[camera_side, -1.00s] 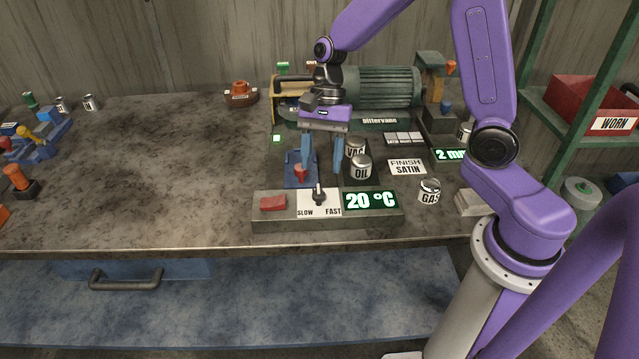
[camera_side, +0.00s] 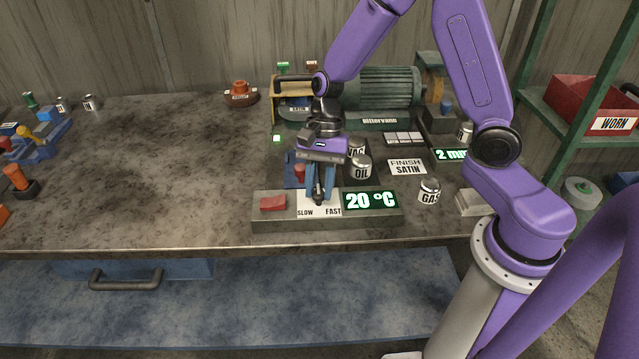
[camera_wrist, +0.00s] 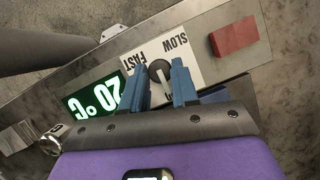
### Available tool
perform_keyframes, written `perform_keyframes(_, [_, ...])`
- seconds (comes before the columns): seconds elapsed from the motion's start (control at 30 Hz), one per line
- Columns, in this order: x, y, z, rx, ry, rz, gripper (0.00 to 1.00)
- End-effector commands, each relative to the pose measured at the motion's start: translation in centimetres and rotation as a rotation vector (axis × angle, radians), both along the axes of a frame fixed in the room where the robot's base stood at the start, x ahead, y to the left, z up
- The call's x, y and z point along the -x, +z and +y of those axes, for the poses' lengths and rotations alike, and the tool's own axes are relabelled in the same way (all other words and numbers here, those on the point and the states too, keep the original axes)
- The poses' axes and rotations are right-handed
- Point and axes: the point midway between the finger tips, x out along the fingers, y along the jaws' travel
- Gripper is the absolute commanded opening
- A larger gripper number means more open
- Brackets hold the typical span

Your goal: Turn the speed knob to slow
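The speed knob (camera_wrist: 158,69) is dark, with a narrow grip bar, on a white plate (camera_wrist: 196,65) marked SLOW and FAST. The plate is on the grey control box (camera_side: 262,224); in the side view, SLOW is at left and FAST at right. My gripper (camera_side: 320,201) points down at the knob and mostly hides it there. In the wrist view, my blue fingers (camera_wrist: 161,85) stand on either side of the knob's bar, with gaps still showing. Which mark the knob points to is hard to tell.
A red button (camera_side: 273,203) is left of the plate, and a green 20 °C display (camera_side: 370,201) is right. Behind stand the OIL can (camera_side: 361,168) and a blue stand (camera_side: 292,170) with a red part. The GAS can (camera_side: 429,191) is at right.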

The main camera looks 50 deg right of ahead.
Motion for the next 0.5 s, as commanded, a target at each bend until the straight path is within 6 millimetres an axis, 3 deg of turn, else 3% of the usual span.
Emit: perform_keyframes(0.5, [-0.17, 0.03, 0.11, 0.000, 0.148, -0.001, 0.00])
